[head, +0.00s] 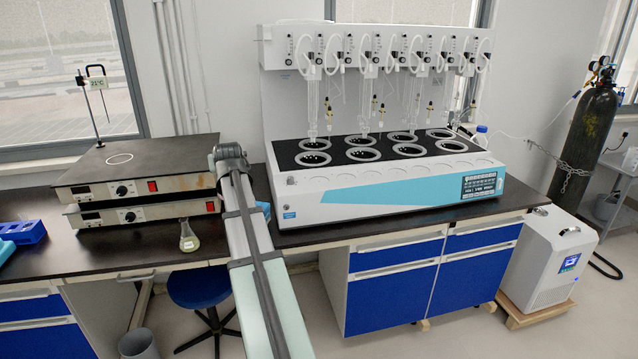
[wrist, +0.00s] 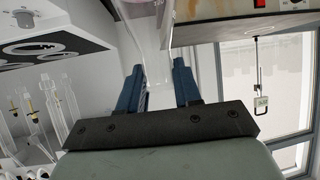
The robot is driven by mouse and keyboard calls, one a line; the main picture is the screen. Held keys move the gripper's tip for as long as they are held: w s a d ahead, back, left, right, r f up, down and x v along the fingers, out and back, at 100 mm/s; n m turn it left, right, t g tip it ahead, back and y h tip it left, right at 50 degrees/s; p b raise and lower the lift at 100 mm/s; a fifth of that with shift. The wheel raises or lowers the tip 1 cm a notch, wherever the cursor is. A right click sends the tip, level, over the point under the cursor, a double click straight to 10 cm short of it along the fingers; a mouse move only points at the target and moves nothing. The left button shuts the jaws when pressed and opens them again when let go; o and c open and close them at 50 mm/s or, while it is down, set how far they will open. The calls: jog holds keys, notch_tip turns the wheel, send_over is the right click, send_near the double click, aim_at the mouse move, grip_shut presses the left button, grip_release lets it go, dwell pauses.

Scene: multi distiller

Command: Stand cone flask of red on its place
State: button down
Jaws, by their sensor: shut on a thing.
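My gripper (wrist: 158,80) has its two blue fingers on either side of a clear glass vessel (wrist: 153,45), seen at the top of the wrist view. Another cone flask (head: 188,238) with pale yellowish liquid stands upright on the bench in front of the hotplates.
Two stacked hotplates (head: 140,190) stand at left, with a white ring mark (head: 119,158) on top and a thermometer stand (head: 95,95) behind. The distiller (head: 380,200) with several round wells is at right. A blue rack (head: 20,232) sits at the far left of the dark bench (head: 100,255).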

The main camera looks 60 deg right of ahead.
jog(key=s+d+r+m+g+h, duration=0.15)
jog(key=s+d, duration=0.35)
jog(key=d, duration=0.5)
jog(key=s+d+r, duration=0.2)
jog(key=s+d, duration=0.4)
jog(key=d, duration=0.4)
jog(key=s+d+r+m+g+h, duration=0.15)
jog(key=s+d, duration=0.35)
jog(key=d, duration=0.5)
notch_tip(320, 180, down, 9)
jog(key=n+t+y, duration=0.1)
jog(key=shift+w+d+t+y, duration=0.3)
jog(key=shift+w+d+t, duration=0.1)
jog(key=shift+d, duration=0.05)
jog(key=shift+f, duration=0.15)
jog(key=c, duration=0.8)
grip_release()
jog(key=v, duration=1.2)
jog(key=shift+s, duration=0.1)
